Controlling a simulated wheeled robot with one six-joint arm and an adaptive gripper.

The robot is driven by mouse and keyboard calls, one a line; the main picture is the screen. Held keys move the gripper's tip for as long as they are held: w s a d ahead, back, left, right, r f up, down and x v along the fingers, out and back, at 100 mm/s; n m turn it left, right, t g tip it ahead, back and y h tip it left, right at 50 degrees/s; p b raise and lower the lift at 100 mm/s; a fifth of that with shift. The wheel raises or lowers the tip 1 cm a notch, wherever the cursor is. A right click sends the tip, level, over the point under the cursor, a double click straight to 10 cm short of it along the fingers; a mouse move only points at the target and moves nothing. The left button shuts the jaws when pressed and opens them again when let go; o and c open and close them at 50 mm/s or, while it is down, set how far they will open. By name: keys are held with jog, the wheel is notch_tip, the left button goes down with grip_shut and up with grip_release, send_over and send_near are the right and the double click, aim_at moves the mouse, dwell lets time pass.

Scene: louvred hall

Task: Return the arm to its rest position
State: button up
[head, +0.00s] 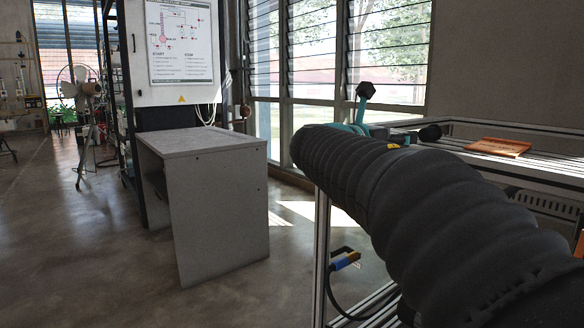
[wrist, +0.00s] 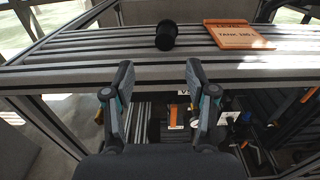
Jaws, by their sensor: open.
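My gripper (wrist: 159,75) is open and empty in the wrist view, its two fingers spread wide with nothing between the tips. It is by the near edge of a slotted aluminium bench top (wrist: 100,62). In the head view my arm, in a black ribbed sleeve, reaches from the lower right toward the bench. It hides most of the gripper; a dark and teal part shows beyond the sleeve.
A black cylinder (wrist: 166,35) and an orange plate with lettering (wrist: 238,34) lie on the bench, beyond the fingertips. A grey cabinet (head: 222,210) stands left of the arm. A fan (head: 82,90) stands farther left. The floor at left is mostly clear.

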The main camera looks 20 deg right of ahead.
jog(key=s+a+f+m+g+y, duration=0.1)
jog(key=s+a+f+m+y, duration=0.2)
jog(key=f, duration=0.4)
jog(key=s+a+f+m+y+p, duration=0.1)
jog(key=f+m+y, duration=0.1)
jog(key=f+m, duration=0.4)
jog(key=s+a+f+m+g+y, duration=0.1)
jog(key=a+f+m+y, duration=0.2)
jog(key=f, duration=0.4)
jog(key=s+a+f+m+y+p, duration=0.3)
jog(key=s+a+m+y, duration=0.1)
jog(key=s+a, duration=0.3)
jog(key=s+a+f+m+y+p, duration=0.3)
jog(key=s+a+m, duration=0.3)
jog(key=s, duration=0.6)
jog(key=shift+a+f+t+y, duration=0.2)
jog(key=shift+a+t+y, duration=0.1)
jog(key=shift+a+y, duration=0.55)
